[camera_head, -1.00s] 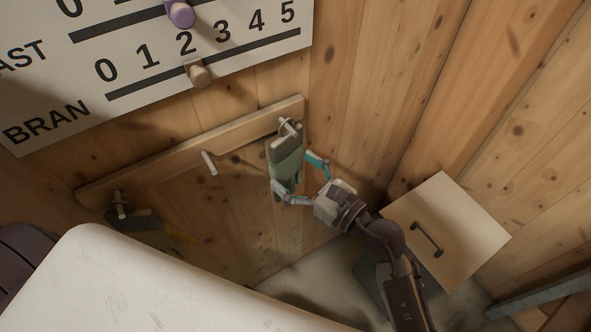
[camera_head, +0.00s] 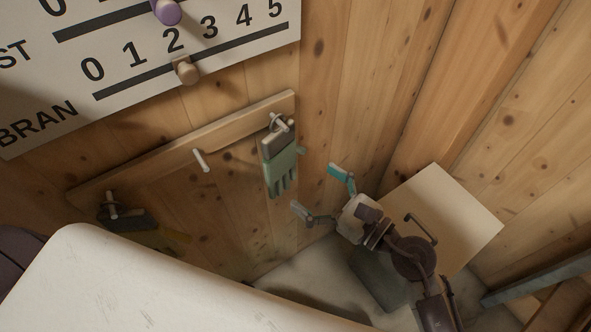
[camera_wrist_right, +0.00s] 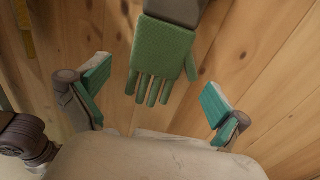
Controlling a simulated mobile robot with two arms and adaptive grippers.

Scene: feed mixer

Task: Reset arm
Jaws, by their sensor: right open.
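My right gripper (camera_head: 320,192) is open and empty in the head view, to the right of a green glove and apart from it. The green glove (camera_head: 281,165) with a grey cuff hangs fingers down from a peg on the wooden rail. In the right wrist view the glove (camera_wrist_right: 162,58) hangs ahead, above and between the two spread teal fingertips of the gripper (camera_wrist_right: 155,96). My left gripper is not in view.
The wooden peg rail (camera_head: 240,118) has a bare middle peg (camera_head: 201,160). A dark item (camera_head: 130,220) hangs from its left peg. A board with sliders (camera_head: 150,60) is above. A pale box with a handle (camera_head: 450,215) stands at right. A white rounded surface (camera_head: 120,280) fills the lower left.

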